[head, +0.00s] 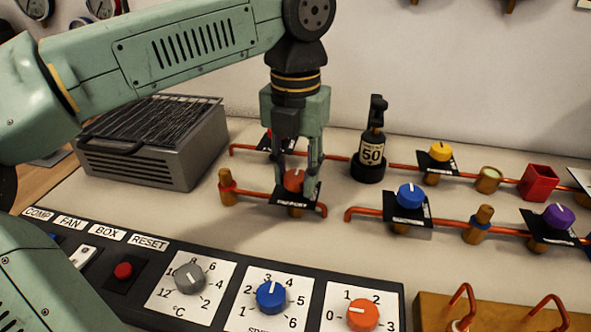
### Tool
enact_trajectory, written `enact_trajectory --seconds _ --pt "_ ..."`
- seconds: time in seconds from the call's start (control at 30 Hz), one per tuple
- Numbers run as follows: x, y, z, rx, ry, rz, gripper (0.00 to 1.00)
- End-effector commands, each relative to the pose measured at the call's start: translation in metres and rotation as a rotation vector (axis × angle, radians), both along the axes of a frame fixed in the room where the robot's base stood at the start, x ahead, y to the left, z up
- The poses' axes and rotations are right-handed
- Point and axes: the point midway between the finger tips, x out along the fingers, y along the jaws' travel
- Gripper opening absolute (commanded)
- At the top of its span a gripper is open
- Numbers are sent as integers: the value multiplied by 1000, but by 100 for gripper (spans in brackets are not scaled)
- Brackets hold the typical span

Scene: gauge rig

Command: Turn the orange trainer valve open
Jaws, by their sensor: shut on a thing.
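The orange trainer valve (293,179) is a round orange knob on a black label plate (291,199), set on a short copper pipe. My gripper (298,185) points straight down over it. Its two fingers are shut on the knob, one on each side. The fingers cover part of the knob, and a light mark shows on its top. The plate's lettering is too small to read surely.
A blue knob (410,196), a yellow knob (440,152) and a purple knob (558,217) stand to the right. A black stand marked 50 (370,150) is close behind. A grey vented box (155,147) is at left. A control panel (205,262) lies in front.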

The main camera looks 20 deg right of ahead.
Motion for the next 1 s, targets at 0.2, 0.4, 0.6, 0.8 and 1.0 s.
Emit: enact_trajectory --seconds 0.2,0.4,0.6,0.8,1.0 --pt "0 0 0 1 1 1 33" --pt "0 0 0 1 1 0 47" --pt "0 0 0 0 0 -1 53" --pt "0 0 1 0 0 -1 53" --pt "1 -1 25 -2 -2 0 53"
